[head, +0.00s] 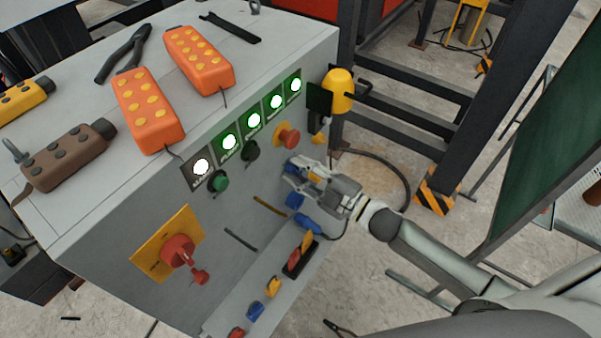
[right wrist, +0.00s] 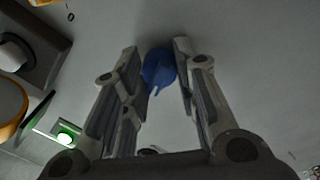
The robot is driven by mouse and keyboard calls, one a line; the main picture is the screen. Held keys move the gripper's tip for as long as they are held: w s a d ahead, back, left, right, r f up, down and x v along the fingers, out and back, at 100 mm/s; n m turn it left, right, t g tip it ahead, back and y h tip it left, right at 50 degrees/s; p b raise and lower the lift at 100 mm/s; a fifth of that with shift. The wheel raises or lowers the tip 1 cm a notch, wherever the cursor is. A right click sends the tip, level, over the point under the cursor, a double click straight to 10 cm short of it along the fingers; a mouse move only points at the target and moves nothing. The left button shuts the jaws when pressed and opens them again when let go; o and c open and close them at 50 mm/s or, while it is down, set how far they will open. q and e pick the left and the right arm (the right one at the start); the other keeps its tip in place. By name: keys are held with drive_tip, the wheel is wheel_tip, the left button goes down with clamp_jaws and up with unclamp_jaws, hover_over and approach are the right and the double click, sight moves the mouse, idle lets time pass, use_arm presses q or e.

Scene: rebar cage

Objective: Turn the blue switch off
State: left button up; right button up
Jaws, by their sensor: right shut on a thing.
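The blue switch (right wrist: 157,68) is a small rounded knob with a pointed tab on the grey panel, seen in the right wrist view. My right gripper (head: 292,177) is at the right part of the cabinet front, fingertips against the panel. In the right wrist view its two fingers stand on either side of the switch, shut on it. In the head view the fingers largely cover the switch; small blue parts show around them, and I cannot tell which belong to it. My left gripper is not in view.
The grey cabinet (head: 130,225) carries a row of lit buttons, a red emergency knob (head: 290,136) and a red rotary handle (head: 178,252). Orange control pendants (head: 148,108) lie on top. A yellow lamp (head: 339,90) juts from the right edge. Dark steel posts stand behind.

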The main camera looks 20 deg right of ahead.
drive_tip(key=n+b, duration=0.1)
drive_tip(key=n, duration=0.3)
drive_tip(key=shift+f+n+b, duration=0.1)
drive_tip(key=shift+n+b, duration=0.25)
drive_tip(key=shift+n, duration=0.05)
idle(0.4)
drive_tip(key=o, duration=1.1)
drive_tip(key=shift+c, duration=0.2)
drive_tip(key=v, duration=1.2)
drive_tip(key=shift+d, duration=0.1)
